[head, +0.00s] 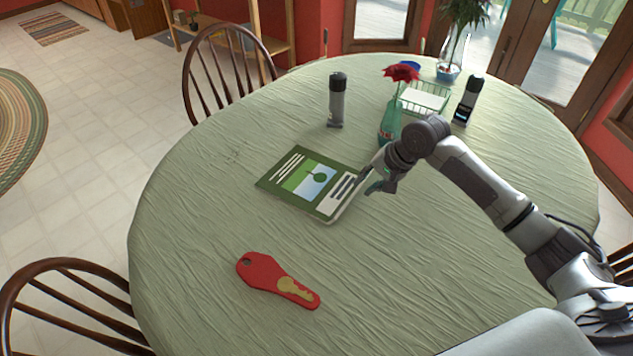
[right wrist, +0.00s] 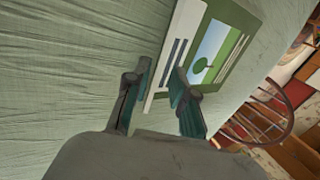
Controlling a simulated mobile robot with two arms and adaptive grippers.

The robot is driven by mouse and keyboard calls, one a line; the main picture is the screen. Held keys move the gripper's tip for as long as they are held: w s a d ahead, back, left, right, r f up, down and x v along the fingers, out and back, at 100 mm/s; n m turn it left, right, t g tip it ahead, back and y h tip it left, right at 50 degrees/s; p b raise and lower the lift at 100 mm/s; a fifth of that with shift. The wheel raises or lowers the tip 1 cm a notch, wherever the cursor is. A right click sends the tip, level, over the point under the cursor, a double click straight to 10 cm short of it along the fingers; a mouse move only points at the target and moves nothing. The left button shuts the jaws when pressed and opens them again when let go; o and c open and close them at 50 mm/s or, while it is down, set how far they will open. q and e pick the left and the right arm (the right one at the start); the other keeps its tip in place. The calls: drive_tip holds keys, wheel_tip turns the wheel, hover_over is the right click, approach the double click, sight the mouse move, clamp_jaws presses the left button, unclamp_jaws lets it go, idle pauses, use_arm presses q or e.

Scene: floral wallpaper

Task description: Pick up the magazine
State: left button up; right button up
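The magazine (head: 283,181) lies flat on the green-clothed table, with a dark green cover, white text blocks and a picture of a tree. My right gripper (head: 374,180) is at the magazine's right edge. In the right wrist view, the gripper (right wrist: 158,88) has its two fingers spread apart. The near edge of the magazine (right wrist: 222,62) shows between and beyond the fingertips there, and the right finger overlaps the cover in the picture. I cannot tell whether a finger touches it. My left gripper is not in view.
A red key-shaped item (head: 257,271) lies at the front of the table (head: 200,210). A grey bottle (head: 337,103), a green vase with a red flower (head: 390,124), a wire basket (head: 436,99) and a second dark bottle (head: 467,101) stand behind. The left of the table is clear.

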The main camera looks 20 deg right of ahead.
sight(356, 189)
drive_tip(key=x, duration=0.6)
drive_tip(key=shift+w, duration=0.35)
drive_tip(key=shift+r, duration=0.1)
clamp_jaws()
